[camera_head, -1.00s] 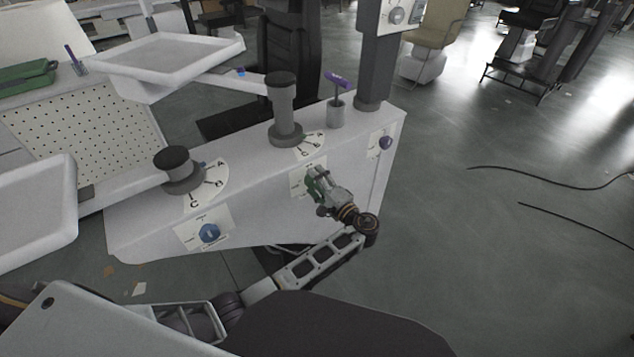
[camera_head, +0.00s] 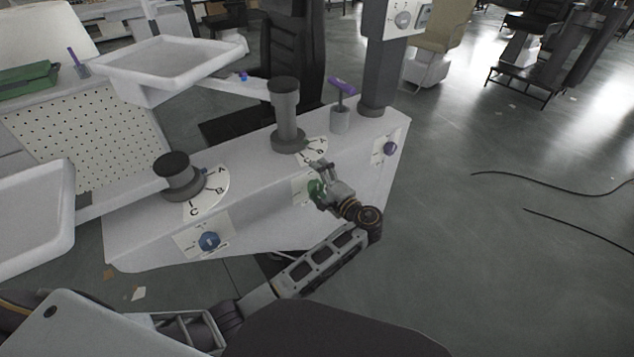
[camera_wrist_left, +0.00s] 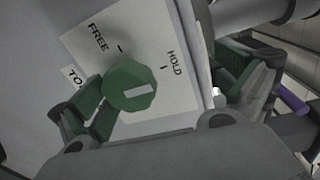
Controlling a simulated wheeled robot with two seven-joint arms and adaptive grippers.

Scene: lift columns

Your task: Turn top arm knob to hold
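The green top arm knob (camera_wrist_left: 127,80) sits on a white label plate (camera_wrist_left: 170,95) marked FREE and HOLD, with a label reading "TO", partly hidden, beside it. A white bar on the knob lies nearly level in the wrist view. I cannot tell which mark it points to. In the head view the green knob (camera_head: 316,189) is on the column base's front face, partly behind my left gripper (camera_head: 324,184). In the wrist view my left gripper (camera_wrist_left: 168,85) is open around the knob. The left finger is close to the knob; a wide gap shows on the right. My right gripper is not in view.
A blue knob (camera_head: 209,241) is at the lower left of the same face and another (camera_head: 390,148) at the right. Black-topped posts (camera_head: 178,176) and a purple-handled tool (camera_head: 341,87) stand on top. White trays (camera_head: 165,62) overhang at left. Open floor lies right.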

